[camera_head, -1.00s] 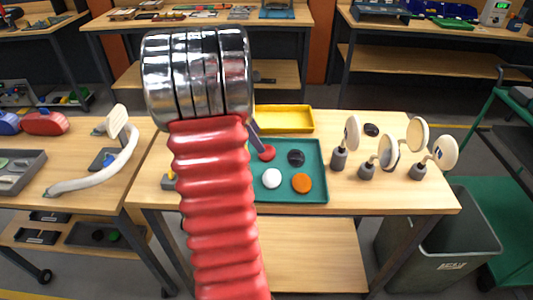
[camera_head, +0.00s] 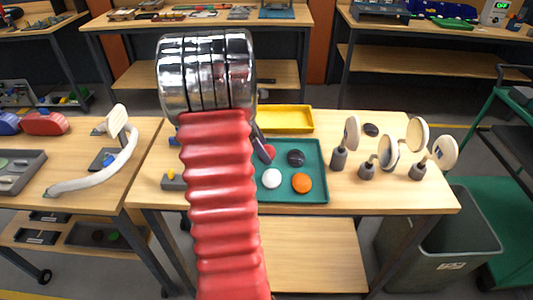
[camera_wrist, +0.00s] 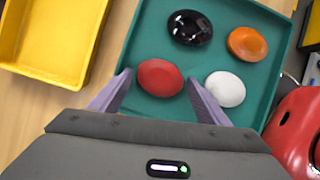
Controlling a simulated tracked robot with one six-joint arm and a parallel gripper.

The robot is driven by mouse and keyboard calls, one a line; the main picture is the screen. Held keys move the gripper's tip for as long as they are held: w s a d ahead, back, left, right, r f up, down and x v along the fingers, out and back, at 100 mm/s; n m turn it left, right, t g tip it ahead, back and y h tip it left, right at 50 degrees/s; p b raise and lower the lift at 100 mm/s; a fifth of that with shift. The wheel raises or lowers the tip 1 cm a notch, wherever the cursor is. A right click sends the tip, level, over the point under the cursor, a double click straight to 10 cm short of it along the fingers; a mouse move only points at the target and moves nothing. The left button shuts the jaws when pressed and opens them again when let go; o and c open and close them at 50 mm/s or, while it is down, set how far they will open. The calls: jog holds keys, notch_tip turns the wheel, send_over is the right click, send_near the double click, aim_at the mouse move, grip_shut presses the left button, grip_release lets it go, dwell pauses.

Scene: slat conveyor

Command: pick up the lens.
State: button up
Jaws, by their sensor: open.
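Several domed, round lens-like discs lie in a green tray (camera_head: 316,165): red (camera_head: 271,151), black (camera_head: 296,158), white (camera_head: 271,178) and orange (camera_head: 302,183). I cannot tell from the looks alone which one is the lens. In the wrist view, my gripper (camera_wrist: 158,80) is open, with one finger on each side of the red disc (camera_wrist: 160,77). The fingers look apart from it. The white disc (camera_wrist: 225,89) lies just right of the right finger. The black disc (camera_wrist: 190,27) and orange disc (camera_wrist: 247,43) lie farther off.
A yellow tray (camera_head: 285,119) stands behind the green one. Several round mirrors on grey stands (camera_head: 339,158) and a dark disc (camera_head: 371,130) are on the table's right. A grey bin (camera_head: 450,235) stands on the floor at right.

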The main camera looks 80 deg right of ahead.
jog(key=shift+c, duration=0.6)
jog(key=c, duration=0.7)
notch_tip(320, 180, up, 10)
dwell(0.5)
jog(key=shift+s, duration=0.2)
dwell(0.4)
